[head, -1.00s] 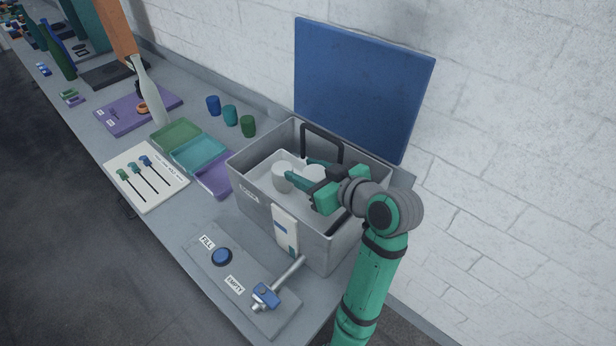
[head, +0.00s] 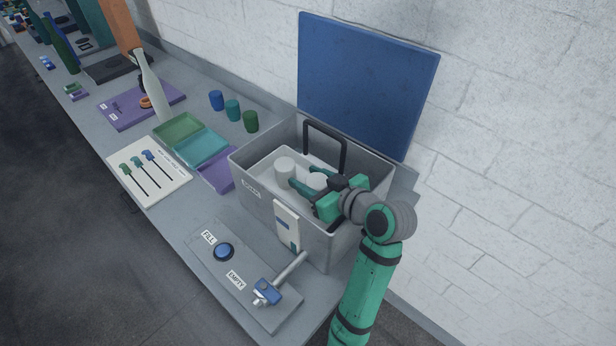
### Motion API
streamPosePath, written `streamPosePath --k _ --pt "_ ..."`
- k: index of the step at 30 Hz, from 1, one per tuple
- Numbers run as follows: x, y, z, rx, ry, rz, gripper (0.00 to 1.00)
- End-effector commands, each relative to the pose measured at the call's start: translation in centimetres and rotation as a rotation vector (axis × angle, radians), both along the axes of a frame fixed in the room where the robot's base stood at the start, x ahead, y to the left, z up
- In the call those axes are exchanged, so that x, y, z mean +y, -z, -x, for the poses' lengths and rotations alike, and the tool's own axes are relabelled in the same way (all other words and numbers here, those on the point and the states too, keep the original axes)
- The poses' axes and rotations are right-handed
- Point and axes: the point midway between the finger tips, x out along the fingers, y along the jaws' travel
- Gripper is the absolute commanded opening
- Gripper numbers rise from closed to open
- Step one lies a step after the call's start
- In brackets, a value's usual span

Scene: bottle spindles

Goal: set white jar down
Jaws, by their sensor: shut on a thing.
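Inside a grey open box (head: 252,205) two white jars stand close together. My gripper (head: 313,181) reaches into the box from the right. It is shut on the right white jar (head: 317,179), which shows between its green and dark fingers. The other white jar (head: 284,168) stands upright just left of the fingers. Whether the held jar's base touches the white tray floor (head: 262,165) is hidden by the fingers and box wall.
The box has a raised black handle (head: 326,125) and a blue lid panel (head: 368,85) behind it. Coloured trays (head: 201,147) and small cups (head: 232,110) lie to the left.

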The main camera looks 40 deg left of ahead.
Motion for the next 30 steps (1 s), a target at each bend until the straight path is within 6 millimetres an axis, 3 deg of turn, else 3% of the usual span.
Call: streamPosePath --k 5,6,8,17,22,30 --pt "0.0 0.4 0.0 0.004 -0.001 0.003 0.15" --pt "0.0 0.5 0.0 0.007 0.000 0.004 0.52" --pt "0.0 0.6 0.0 0.008 0.000 0.004 0.61" --pt "-0.1 0.7 0.1 0.013 -0.001 0.007 0.61" --pt "-0.2 -0.8 0.0 0.008 0.000 0.006 0.61" --pt "-5.2 -3.0 1.2 0.002 0.004 0.002 0.61"
